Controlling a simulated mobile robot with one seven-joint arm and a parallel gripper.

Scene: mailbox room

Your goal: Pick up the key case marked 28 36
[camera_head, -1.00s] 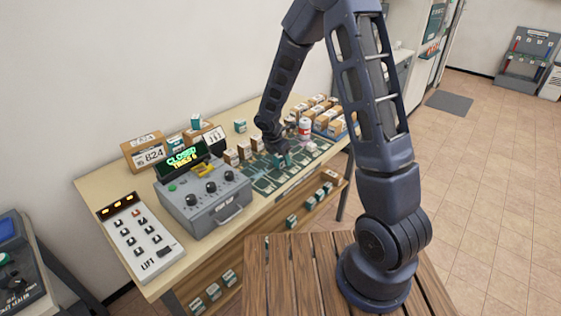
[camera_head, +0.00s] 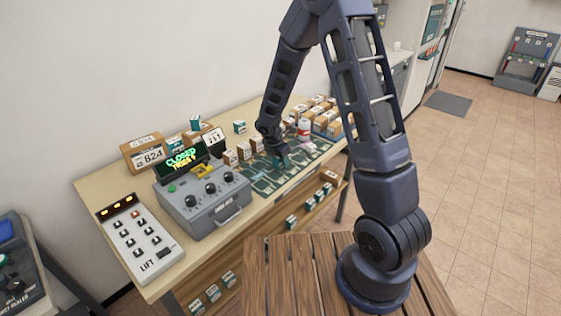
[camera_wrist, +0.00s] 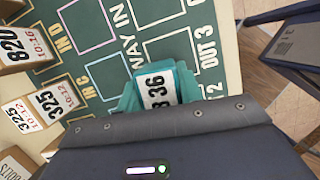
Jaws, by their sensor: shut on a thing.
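The key case (camera_wrist: 156,90) is teal with a white label. The label reads "36" with part of an "8" before it in the wrist view, and the rest is hidden by my gripper. My gripper (camera_head: 276,153) is shut on the case, low over the green marked board (camera_head: 262,183) on the table. In the wrist view the dark gripper body covers the near end of the case. I cannot tell whether the case still touches the board.
Brown boxes marked 325 (camera_wrist: 45,108) and 820 (camera_wrist: 22,50) stand left of the case in the wrist view. A white-and-red bottle (camera_head: 304,127) stands behind my gripper. A grey control box (camera_head: 205,200) and lift panel (camera_head: 140,240) are at the left.

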